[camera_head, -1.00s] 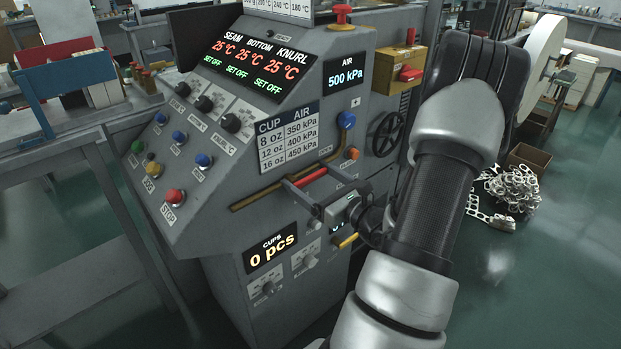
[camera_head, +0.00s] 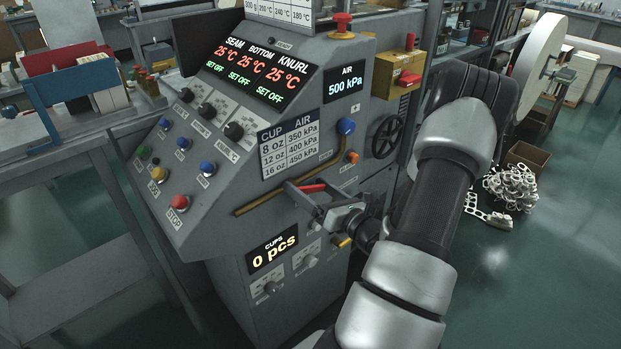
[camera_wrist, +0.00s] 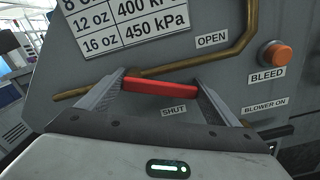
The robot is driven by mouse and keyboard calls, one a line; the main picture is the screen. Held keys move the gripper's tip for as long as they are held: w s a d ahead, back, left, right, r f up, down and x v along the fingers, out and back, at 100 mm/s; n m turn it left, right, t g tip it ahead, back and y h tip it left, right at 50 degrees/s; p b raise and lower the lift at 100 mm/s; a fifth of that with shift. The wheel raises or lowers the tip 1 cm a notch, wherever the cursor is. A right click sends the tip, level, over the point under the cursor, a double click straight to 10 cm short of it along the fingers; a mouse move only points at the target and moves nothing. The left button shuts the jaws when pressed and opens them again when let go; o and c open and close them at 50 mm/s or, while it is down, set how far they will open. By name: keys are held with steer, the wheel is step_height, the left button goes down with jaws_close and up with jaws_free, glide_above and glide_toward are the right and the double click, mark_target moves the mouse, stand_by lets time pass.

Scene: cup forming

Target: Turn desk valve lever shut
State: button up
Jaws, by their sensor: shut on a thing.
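The SHUT label (camera_wrist: 173,111) is just below the lever, and the OPEN label (camera_wrist: 211,39) is up to the right. The lever's pivot cannot be made out.
A blue knob (camera_head: 346,126) and a black handwheel (camera_head: 387,137) are above and right. The AIR display (camera_head: 346,82) reads 500 kPa.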

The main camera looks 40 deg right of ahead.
mark_target(289, 196)
steer(key=m+p, duration=0.2)
steer(key=f+m+p, duration=0.1)
steer(key=shift+s+a+m, duration=0.1)
steer(key=shift+a+m, duration=0.15)
steer(key=shift+m, duration=0.15)
steer(key=m+p, duration=0.2)
steer(key=shift+a+f+m, duration=0.35)
steer(key=shift+m, duration=0.05)
steer(key=shift+s+a+f+m+p, duration=0.1)
steer(key=shift+a+f+m+p, duration=0.2)
steer(key=shift+m+p, duration=0.6)
steer(key=shift+a+f+m+p, duration=0.15)
steer(key=shift+a+m+p, duration=0.3)
steer(key=shift+m, duration=0.85)
steer(key=shift+s+a+f+m+p, duration=0.15)
steer(key=shift+a+m+p, duration=0.35)
steer(key=shift+m, duration=0.6)
steer(key=shift+w+f, duration=0.1)
steer(key=shift+f, duration=0.05)
steer(key=o, duration=1.4)
steer(key=s+d, duration=0.1)
steer(key=s, duration=1.6)
steer(key=shift+s+d, duration=0.2)
